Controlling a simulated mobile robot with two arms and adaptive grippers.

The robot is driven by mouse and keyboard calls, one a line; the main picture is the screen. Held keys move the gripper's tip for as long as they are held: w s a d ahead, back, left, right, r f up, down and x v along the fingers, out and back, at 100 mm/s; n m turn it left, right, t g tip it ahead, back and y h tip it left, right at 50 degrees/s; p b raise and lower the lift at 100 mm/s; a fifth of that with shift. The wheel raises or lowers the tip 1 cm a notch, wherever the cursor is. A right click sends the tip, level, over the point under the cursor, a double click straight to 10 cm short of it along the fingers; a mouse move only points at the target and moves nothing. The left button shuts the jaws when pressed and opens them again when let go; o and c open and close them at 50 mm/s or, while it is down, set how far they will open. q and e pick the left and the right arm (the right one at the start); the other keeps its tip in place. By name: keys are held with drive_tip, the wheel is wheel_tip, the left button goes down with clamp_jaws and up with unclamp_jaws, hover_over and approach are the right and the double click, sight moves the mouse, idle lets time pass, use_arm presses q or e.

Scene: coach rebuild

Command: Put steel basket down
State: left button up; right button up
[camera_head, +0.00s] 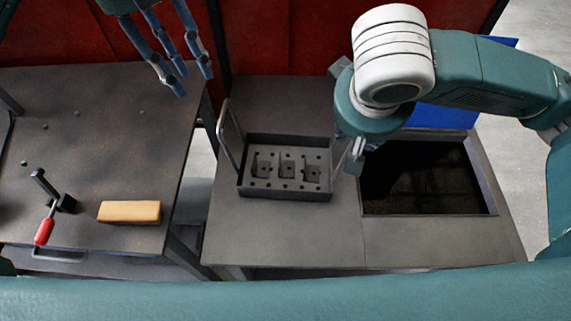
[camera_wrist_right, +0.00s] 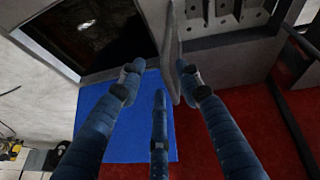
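The steel basket (camera_head: 285,193) is a dark grey tray with inner blocks and holes and a tall handle at each end. It sits upright on the grey bench (camera_head: 285,235), left of the dark opening. My right gripper (camera_head: 353,160) is at its right handle, partly hidden by my arm. In the right wrist view, the basket (camera_wrist_right: 235,52) is at the top right. Its handle stands between the spread fingers of my right gripper (camera_wrist_right: 160,80), close to the right finger and apart from the left. My left gripper (camera_head: 190,77) is open and empty, above the left table's back right corner.
A dark rectangular opening (camera_head: 425,180) is sunk in the bench, with a blue panel (camera_head: 445,117) behind it. The left table (camera_head: 95,150) holds a yellow block (camera_head: 129,212) and a red-handled clamp (camera_head: 45,230). A gap separates table and bench. Bench space before the basket is clear.

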drive_tip(key=v, duration=1.1)
drive_tip(key=shift+s+r, duration=0.2)
drive_tip(key=shift+r, duration=0.1)
